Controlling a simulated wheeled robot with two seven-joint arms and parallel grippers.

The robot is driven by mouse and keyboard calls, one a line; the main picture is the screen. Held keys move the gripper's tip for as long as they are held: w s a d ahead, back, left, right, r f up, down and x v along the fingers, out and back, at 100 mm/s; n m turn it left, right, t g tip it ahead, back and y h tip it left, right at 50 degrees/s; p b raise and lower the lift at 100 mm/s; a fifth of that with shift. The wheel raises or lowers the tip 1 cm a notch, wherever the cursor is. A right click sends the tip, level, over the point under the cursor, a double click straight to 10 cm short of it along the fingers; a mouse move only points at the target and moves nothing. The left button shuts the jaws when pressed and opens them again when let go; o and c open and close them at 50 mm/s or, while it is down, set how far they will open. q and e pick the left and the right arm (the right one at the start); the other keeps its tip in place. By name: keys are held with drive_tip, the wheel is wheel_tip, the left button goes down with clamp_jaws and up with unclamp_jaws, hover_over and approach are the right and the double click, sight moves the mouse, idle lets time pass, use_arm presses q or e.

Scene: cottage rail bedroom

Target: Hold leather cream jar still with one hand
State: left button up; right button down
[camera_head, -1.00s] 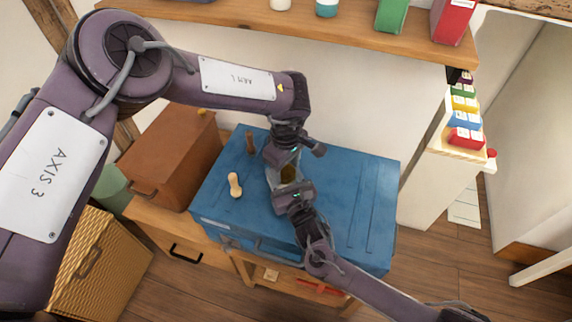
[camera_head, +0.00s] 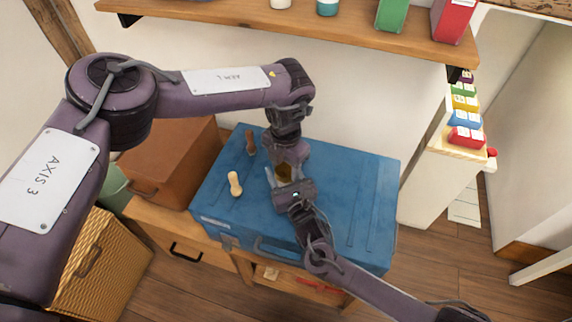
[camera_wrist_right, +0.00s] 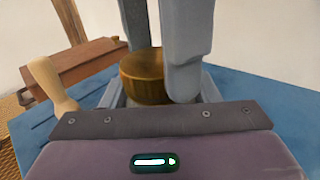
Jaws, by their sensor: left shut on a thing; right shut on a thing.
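The leather cream jar (camera_head: 284,172) is on top of the blue trunk (camera_head: 345,205), mostly hidden between my grippers. Its round brown-gold top part also shows in the right wrist view (camera_wrist_right: 143,78). My left gripper (camera_head: 284,165) comes down from above and is shut on this top part, with a grey finger on each side. My right gripper (camera_head: 281,180) comes in low from the front and is shut on the jar. Its grey fingers lie lower down, and the jar's body is hidden there. I cannot tell whether the lid is loose.
A pale wooden-handled tool (camera_head: 235,184) and a dark brown one (camera_head: 250,143) stand left of the jar. A wooden shelf (camera_head: 300,35) crosses above. The trunk's right side is clear.

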use_arm(q)
drive_tip(key=n, duration=0.5)
drive_tip(key=shift+w, duration=0.15)
use_arm(e)
drive_tip(key=shift+s+a, duration=0.15)
drive_tip(key=shift+a, duration=0.05)
use_arm(q)
drive_tip(key=n, duration=0.7)
drive_tip(key=shift+n, duration=0.4)
drive_tip(key=n, duration=0.4)
drive_tip(key=shift+r+n, duration=0.1)
drive_tip(key=shift+n, duration=0.3)
drive_tip(key=n, duration=0.5)
drive_tip(key=o, duration=1)
drive_tip(key=shift+c, duration=0.2)
drive_tip(key=shift+o, duration=0.6)
drive_tip(key=shift+s, duration=0.25)
use_arm(e)
drive_tip(key=shift+d, duration=0.15)
